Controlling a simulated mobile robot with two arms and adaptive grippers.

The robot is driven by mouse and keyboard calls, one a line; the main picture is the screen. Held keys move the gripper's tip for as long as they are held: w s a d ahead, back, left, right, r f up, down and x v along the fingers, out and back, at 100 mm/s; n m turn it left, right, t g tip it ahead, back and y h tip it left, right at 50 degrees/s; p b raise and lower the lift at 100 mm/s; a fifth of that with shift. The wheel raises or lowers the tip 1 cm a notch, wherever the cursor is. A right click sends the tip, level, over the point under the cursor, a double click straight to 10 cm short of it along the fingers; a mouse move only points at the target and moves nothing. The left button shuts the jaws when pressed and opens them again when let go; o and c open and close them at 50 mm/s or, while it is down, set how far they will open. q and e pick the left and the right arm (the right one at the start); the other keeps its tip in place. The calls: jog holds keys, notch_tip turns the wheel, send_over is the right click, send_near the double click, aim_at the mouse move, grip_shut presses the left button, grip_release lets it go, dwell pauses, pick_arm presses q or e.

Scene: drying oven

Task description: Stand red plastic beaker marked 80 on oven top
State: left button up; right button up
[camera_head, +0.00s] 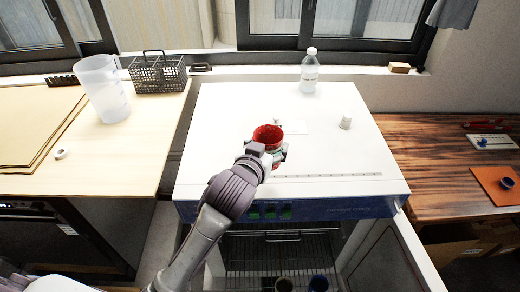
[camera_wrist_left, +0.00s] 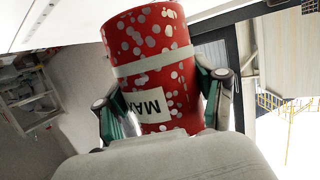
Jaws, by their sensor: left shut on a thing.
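The red beaker (camera_head: 268,134) is in my left gripper (camera_head: 266,153), over the front middle part of the white oven top (camera_head: 225,112). Its open mouth faces up in the head view. In the left wrist view the beaker (camera_wrist_left: 152,45) shows white dots, a pale band and an upside-down label starting "MA"; no 80 is legible. The fingers of my left gripper (camera_wrist_left: 165,95) close on its two sides. I cannot tell whether its base touches the oven top. My right gripper is not in view.
On the oven top stand a clear bottle (camera_head: 309,70) at the back and a small white cup (camera_head: 345,122) at right. A ruler strip (camera_head: 330,176) lies along the front. The oven door (camera_head: 385,255) is open below. A clear jug (camera_head: 104,90) and dark basket (camera_head: 158,74) stand left.

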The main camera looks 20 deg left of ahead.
pick_arm(q)
jog(key=w+a+f, duration=0.1)
jog(key=a, duration=0.1)
jog(key=w+a+f, duration=0.1)
jog(key=a+f, duration=0.1)
jog(key=w+a+f+p, duration=0.1)
jog(key=w+a, duration=0.1)
jog(key=shift+f, duration=0.15)
notch_tip(320, 180, down, 3)
jog(key=shift+s+f, duration=0.1)
jog(key=shift+f, duration=0.4)
jog(key=shift+f, duration=0.1)
jog(key=o, duration=1)
